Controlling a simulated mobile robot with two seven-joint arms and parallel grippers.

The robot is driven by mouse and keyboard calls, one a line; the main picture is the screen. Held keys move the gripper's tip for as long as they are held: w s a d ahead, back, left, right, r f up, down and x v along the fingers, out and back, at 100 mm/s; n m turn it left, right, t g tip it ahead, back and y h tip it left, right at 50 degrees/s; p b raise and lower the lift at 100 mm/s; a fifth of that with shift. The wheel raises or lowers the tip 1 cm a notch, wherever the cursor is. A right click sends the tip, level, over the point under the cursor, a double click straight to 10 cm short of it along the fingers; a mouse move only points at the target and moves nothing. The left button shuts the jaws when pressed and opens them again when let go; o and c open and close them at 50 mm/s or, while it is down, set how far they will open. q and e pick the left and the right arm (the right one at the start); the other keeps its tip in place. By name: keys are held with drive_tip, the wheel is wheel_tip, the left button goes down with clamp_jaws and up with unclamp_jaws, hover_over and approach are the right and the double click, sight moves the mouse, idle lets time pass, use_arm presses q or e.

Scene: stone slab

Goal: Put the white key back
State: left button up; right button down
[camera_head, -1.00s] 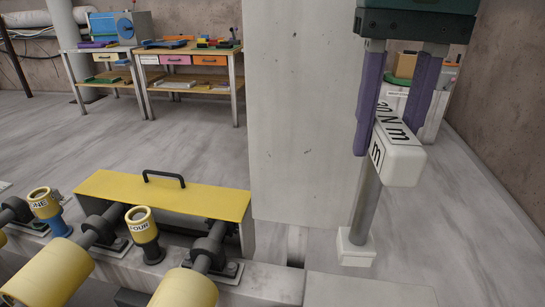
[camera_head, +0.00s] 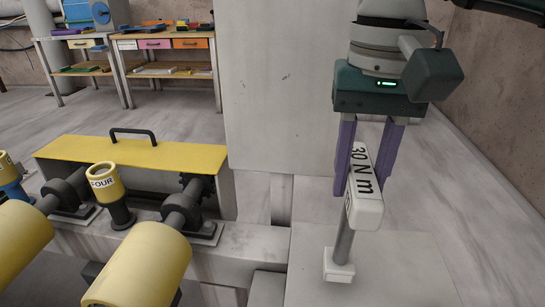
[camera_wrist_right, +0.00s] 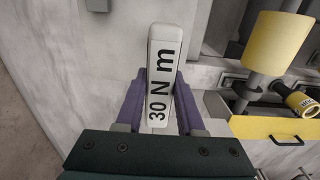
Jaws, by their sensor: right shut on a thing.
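The white key (camera_head: 365,203) has a block-shaped white head marked "30 N m" and a grey shaft (camera_head: 343,245) that runs down to a small white square foot (camera_head: 338,268). My right gripper (camera_head: 368,190) has its purple fingers shut on the white head, one on each side. In the right wrist view the head (camera_wrist_right: 163,70) sits between the purple fingers with its lettering facing the camera. The key hangs nearly upright in front of the pale stone slab (camera_head: 370,270); I cannot tell whether its foot touches it. My left gripper is not in view.
A yellow cover (camera_head: 125,152) with a black handle stands left, with yellow rollers (camera_head: 140,265) and a yellow cup marked "FOUR" (camera_head: 105,185) in front. A tall pale column (camera_head: 275,85) stands behind. Workbenches (camera_head: 165,60) are at the back left.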

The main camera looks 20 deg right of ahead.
wheel_tip(320, 180, down, 3)
drive_tip(key=shift+r+b, duration=0.15)
drive_tip(key=shift+b, duration=0.4)
drive_tip(key=shift+r, duration=0.15)
drive_tip(key=shift+f, duration=0.25)
drive_tip(key=c, duration=0.5)
unclamp_jaws()
drive_tip(key=shift+r, duration=0.45)
wheel_tip(320, 180, up, 11)
drive_tip(key=shift+p, duration=0.65)
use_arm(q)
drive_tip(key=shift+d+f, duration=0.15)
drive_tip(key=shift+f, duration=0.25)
use_arm(e)
drive_tip(key=shift+r, duration=0.3)
